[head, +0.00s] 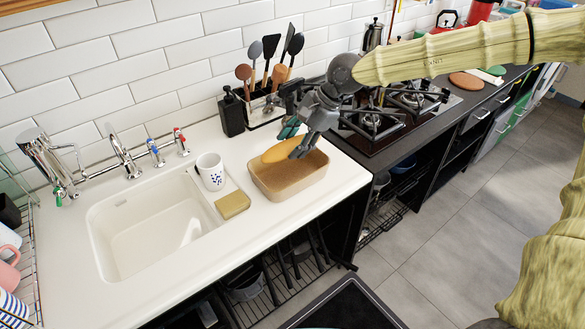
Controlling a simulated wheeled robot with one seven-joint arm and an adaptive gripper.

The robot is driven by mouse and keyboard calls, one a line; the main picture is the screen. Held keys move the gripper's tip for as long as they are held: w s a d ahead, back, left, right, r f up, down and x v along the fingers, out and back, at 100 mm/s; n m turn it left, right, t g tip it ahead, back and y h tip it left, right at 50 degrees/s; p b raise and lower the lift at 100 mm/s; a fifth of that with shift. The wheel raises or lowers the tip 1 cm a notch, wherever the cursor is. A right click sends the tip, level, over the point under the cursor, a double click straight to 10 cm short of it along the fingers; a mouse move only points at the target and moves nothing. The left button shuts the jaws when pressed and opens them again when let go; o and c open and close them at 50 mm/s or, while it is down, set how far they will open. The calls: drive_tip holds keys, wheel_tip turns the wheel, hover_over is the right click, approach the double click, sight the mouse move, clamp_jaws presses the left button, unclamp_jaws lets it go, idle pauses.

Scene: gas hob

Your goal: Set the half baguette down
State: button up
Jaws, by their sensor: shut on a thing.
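The half baguette (279,149) is a smooth orange-yellow piece in the head view, over the back part of a tan rectangular dish (287,188). My gripper (295,143) reaches in from the upper right and is shut on the baguette's right end. The gripper covers that end. The baguette's left end overlaps the dish's back rim in the picture. I cannot tell whether it touches the dish. The visible floor of the dish is empty.
A white mug (210,171) and a yellow-green sponge (233,204) are left of the dish, beside the sink (150,233). A dark soap bottle (231,113) and a utensil holder (264,106) stand behind. The gas hob (385,117) is right. Bare counter lies in front of the dish.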

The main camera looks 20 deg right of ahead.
drive_tip(key=f, duration=0.4)
drive_tip(key=shift+w+d+f, duration=0.3)
drive_tip(key=shift+w+d, duration=0.05)
drive_tip(key=shift+w, duration=0.05)
drive_tip(key=shift+s+a+f, duration=0.2)
drive_tip(key=shift+a+f, duration=0.05)
drive_tip(key=shift+a, duration=0.1)
drive_tip(key=x, duration=0.3)
drive_tip(key=shift+s+a+f, duration=0.2)
drive_tip(key=shift+a+f, duration=0.05)
drive_tip(key=shift+f, duration=0.1)
drive_tip(key=shift+a, duration=0.15)
drive_tip(key=o, duration=0.8)
drive_tip(key=shift+d+f, duration=0.2)
drive_tip(key=shift+d, duration=1)
drive_tip(key=shift+a+r, duration=0.15)
drive_tip(key=shift+a, duration=0.1)
drive_tip(key=shift+a+r, duration=0.1)
drive_tip(key=shift+r, duration=0.4)
drive_tip(key=v, duration=1)
drive_tip(key=shift+d+r, duration=0.2)
drive_tip(key=shift+r, duration=0.15)
drive_tip(key=shift+a, duration=0.1)
